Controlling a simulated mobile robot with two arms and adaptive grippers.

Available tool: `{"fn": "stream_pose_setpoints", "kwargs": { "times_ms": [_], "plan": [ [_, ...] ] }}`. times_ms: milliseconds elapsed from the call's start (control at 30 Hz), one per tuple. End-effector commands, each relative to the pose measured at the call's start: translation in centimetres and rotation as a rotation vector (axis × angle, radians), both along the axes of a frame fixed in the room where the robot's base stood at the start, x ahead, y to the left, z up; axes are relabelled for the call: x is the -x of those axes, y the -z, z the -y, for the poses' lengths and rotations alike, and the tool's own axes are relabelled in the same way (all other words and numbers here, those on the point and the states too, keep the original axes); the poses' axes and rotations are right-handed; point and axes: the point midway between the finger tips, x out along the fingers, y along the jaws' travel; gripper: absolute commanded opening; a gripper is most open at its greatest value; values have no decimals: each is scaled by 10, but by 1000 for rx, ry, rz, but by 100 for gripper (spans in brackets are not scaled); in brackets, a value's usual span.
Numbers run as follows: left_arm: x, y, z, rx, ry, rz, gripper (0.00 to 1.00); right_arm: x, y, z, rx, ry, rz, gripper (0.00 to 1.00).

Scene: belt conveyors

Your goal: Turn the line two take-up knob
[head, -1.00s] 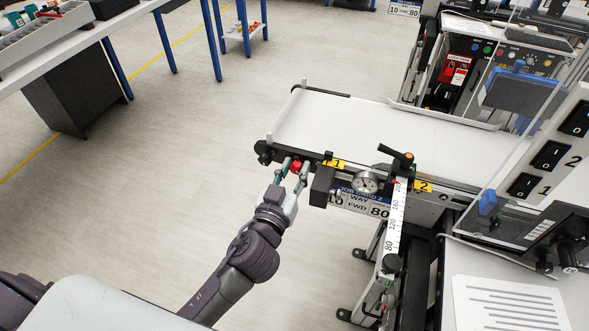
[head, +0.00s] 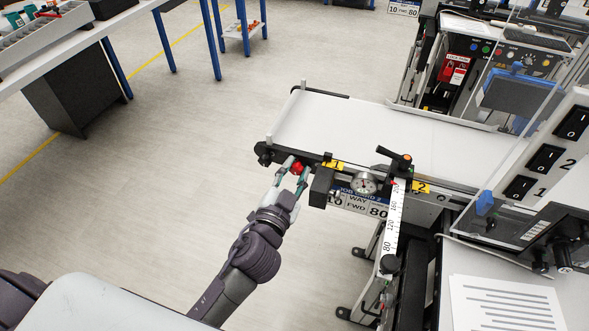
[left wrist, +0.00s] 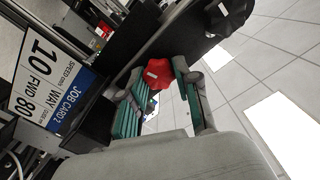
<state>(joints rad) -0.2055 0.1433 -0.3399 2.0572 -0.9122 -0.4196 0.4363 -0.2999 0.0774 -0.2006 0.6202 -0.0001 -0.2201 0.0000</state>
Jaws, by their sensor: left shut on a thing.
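A red knob (head: 297,168) sits at the near left end of the conveyor (head: 330,122), just left of the yellow tag marked 1 (head: 333,164). My left gripper (head: 293,171) reaches up from below, with one finger on each side of the knob, and is shut on it. In the left wrist view the red knob (left wrist: 158,73) shows between the green-padded fingers of the gripper (left wrist: 163,88). Part of the knob is hidden by the fingers. My right gripper is not in view.
A job card (left wrist: 45,78) hangs close by. The floor left of the conveyor is clear.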

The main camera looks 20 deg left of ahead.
Motion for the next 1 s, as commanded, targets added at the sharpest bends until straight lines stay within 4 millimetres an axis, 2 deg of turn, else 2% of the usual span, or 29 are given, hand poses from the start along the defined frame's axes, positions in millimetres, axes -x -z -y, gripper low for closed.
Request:
{"fn": "stream_pose_setpoints", "kwargs": {
  "times_ms": [400, 900, 933, 1000],
  "plan": [
    [0, 0, 1, -180, 1, 7, 0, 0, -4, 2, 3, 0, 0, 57],
    [0, 0, 1, -200, 1, 9, 0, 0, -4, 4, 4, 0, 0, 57],
    [0, 0, 1, -200, 1, 9, 33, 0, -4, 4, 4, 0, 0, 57],
    [0, 0, 1, -199, 1, 8, 45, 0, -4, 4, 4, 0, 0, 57]
  ]
}}
